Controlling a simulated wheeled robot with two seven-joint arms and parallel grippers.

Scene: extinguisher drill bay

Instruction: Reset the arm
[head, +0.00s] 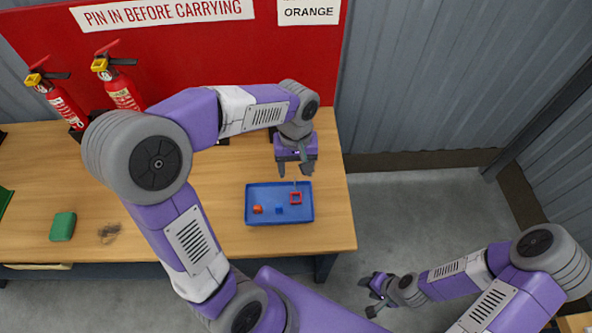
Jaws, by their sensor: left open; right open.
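My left gripper (294,172) is open with its fingers pointing down, over the wooden table (340,215) just behind the back edge of the blue tray (267,219). Nothing shows held between its fingers. My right gripper (367,296) is open and empty, low at the right of the table, over the grey floor. The tray holds a small orange-red piece (257,209), a small blue piece (279,210) and a red square frame (295,198).
Two red extinguishers (61,103) (124,94) stand at the back left against a red board (330,60). A green block (63,226) and a dark smudge (109,232) are at the table's left. Grey floor (430,200) lies open to the right.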

